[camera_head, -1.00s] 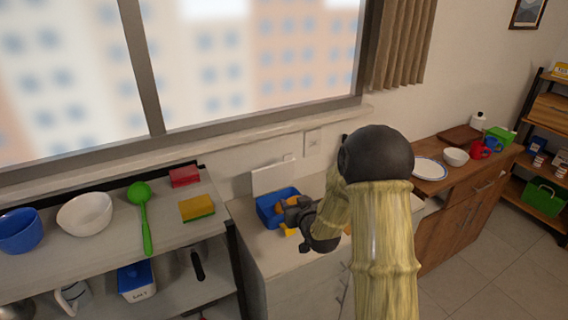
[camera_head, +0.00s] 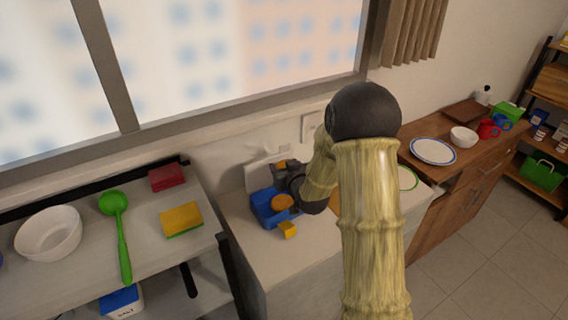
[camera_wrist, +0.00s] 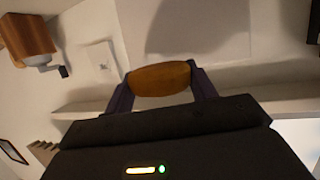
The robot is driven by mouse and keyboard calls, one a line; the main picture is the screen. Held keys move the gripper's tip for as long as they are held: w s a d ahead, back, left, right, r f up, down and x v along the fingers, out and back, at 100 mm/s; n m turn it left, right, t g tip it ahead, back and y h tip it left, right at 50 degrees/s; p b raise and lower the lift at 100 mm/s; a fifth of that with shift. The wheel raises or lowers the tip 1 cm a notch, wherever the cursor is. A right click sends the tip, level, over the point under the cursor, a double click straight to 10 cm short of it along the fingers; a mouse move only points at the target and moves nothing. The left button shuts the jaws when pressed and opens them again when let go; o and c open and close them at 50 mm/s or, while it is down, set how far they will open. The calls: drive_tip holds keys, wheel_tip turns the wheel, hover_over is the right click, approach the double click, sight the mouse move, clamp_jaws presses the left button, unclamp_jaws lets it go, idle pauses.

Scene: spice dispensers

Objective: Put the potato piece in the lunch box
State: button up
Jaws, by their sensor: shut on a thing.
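My gripper (camera_head: 285,172) is shut on an orange-brown potato piece (camera_wrist: 160,78), which sits between the two fingertips in the wrist view. In the head view a small part of this piece (camera_head: 281,163) seems to show at the gripper's far end, against the white board. The blue lunch box (camera_head: 262,214) stands on the counter just below and in front of my gripper. A rounded orange-brown piece (camera_head: 282,203) shows at the box, apparently inside it. A yellow-orange cube (camera_head: 288,230) lies on the counter in front of the box. My arm hides the box's right side.
A white board (camera_head: 252,178) leans on the wall behind the box. A wall socket (camera_head: 313,126) is above. The left shelf holds a white bowl (camera_head: 48,234), green ladle (camera_head: 117,235) and sponge (camera_head: 181,218). A plate (camera_head: 432,151) stands on the brown cabinet at the right.

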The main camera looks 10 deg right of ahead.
drive_tip(key=shift+r, duration=0.1)
wheel_tip(320, 180, down, 6)
drive_tip(key=b, duration=0.3)
idle(0.4)
drive_tip(key=o, duration=1.1)
drive_tip(key=shift+c, duration=0.2)
